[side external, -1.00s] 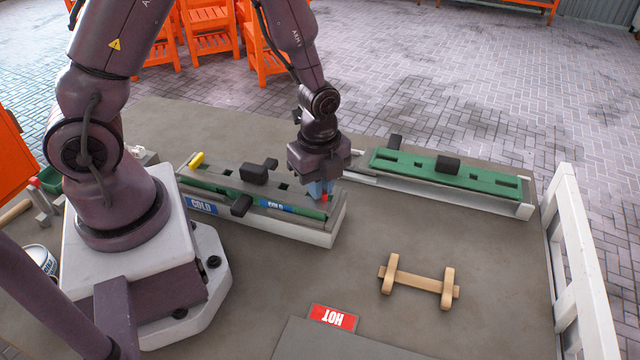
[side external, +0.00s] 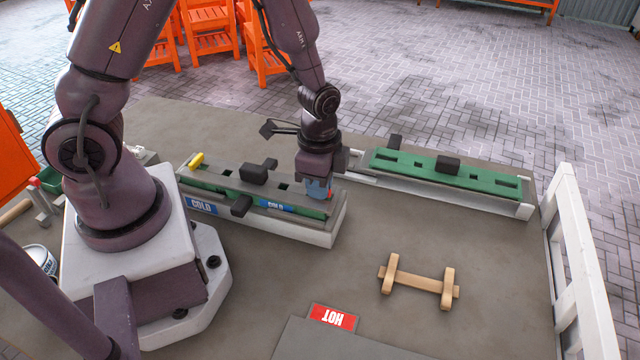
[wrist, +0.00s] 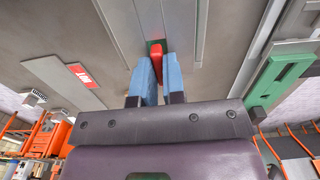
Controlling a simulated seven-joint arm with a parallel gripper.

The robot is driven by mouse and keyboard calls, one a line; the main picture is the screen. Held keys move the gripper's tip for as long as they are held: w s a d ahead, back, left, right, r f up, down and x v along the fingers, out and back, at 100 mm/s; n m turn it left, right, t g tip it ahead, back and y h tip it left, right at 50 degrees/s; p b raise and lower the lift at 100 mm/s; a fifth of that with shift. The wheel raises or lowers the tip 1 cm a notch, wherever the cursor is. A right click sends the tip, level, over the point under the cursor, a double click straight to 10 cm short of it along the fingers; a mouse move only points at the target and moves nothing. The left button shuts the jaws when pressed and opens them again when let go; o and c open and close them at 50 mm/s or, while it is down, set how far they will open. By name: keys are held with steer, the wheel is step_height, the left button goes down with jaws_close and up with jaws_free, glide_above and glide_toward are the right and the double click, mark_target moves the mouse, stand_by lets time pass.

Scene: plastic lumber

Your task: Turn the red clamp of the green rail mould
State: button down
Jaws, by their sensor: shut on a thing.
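The near mould (side external: 335,220) is a long pale trough with green inside, a grey top and blue COLD labels. The red clamp is at its right end, mostly hidden by my gripper (side external: 318,192) in the side view. In the wrist view, the red clamp (wrist: 156,50) stands between the two blue fingertips of my gripper (wrist: 158,72), with a small green patch behind it. My gripper is shut on the clamp, pointing down. A yellow clamp (side external: 197,160) sits at the mould's left end.
A second mould with a green top (side external: 420,167) and black knobs lies behind to the right. A wooden piece (side external: 418,281) lies on the open table in front. A red HOT sign (side external: 333,317) lies by a grey plate. A white rail (side external: 572,260) edges the right side.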

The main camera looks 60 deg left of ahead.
steer(key=c, duration=1.1)
jaws_free()
steer(key=shift+o, duration=0.2)
steer(key=shift+r, duration=0.1)
steer(key=shift+r, duration=3.45)
steer(key=shift+s+n, duration=0.25)
steer(key=shift+n, duration=0.35)
steer(key=s+r+n+t, duration=0.2)
steer(key=s+r, duration=0.3)
steer(key=r, duration=0.4)
steer(key=s+r+n+t, duration=0.3)
steer(key=s+r+n, duration=0.2)
steer(key=r, duration=0.5)
steer(key=shift+s+d+r+n+t, duration=0.15)
steer(key=shift+d+r+n+t, duration=0.15)
steer(key=shift+d, duration=0.05)
